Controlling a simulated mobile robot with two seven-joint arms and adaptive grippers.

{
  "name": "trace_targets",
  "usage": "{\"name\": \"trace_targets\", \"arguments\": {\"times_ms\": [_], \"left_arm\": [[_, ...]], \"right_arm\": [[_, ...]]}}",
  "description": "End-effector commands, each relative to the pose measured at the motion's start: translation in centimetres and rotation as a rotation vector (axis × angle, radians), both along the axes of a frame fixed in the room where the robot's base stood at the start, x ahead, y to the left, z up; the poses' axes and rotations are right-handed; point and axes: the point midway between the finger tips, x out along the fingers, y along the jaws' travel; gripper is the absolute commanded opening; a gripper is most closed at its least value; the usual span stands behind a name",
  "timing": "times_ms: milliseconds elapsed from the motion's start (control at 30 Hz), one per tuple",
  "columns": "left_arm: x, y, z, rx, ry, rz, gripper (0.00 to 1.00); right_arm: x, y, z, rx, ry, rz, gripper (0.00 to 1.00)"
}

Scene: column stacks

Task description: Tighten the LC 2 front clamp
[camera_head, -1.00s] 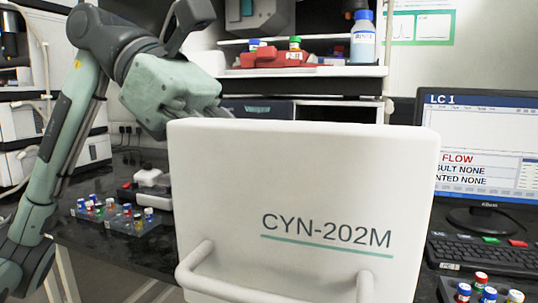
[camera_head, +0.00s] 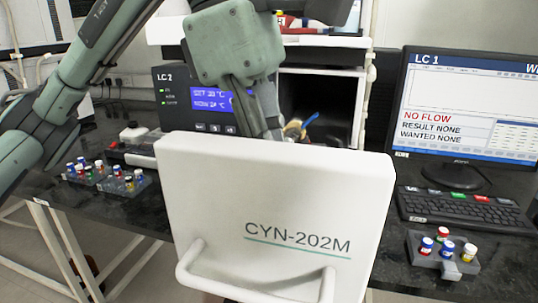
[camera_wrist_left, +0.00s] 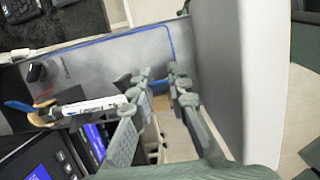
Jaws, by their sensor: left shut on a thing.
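The LC 2 unit (camera_head: 185,110) stands behind the bench front, with a lit blue display. My left gripper (camera_head: 268,128) reaches down behind the top edge of a white panel lettered CYN-202M (camera_head: 275,215), which hides its fingertips. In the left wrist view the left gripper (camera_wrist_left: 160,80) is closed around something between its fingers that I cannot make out. A labelled white column (camera_wrist_left: 93,106) runs up to the fingers. At its far end are a brass-coloured fitting (camera_wrist_left: 45,116) and a blue lever (camera_wrist_left: 18,106). The front clamp itself is not clearly visible. My right gripper is out of view.
The panel has a white handle (camera_head: 250,290) and stands before the dark compartment (camera_head: 318,105). Vial racks stand at the left (camera_head: 105,178) and right (camera_head: 443,255). The monitor (camera_head: 462,105), headed LC 1, reads NO FLOW, with a keyboard (camera_head: 460,208) below.

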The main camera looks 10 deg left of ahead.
Motion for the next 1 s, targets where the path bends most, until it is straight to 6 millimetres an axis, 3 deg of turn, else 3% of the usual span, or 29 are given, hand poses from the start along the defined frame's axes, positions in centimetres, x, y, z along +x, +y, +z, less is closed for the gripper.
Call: {"name": "trace_targets", "arguments": {"times_ms": [400,1000], "left_arm": [[0.00,-0.66,-0.45,0.231,-0.010,0.001,0.00],[-0.04,-0.77,-0.67,0.278,-0.008,0.000,0.00]], "right_arm": [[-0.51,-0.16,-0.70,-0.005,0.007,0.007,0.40],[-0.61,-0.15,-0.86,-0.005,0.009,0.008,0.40]]}}
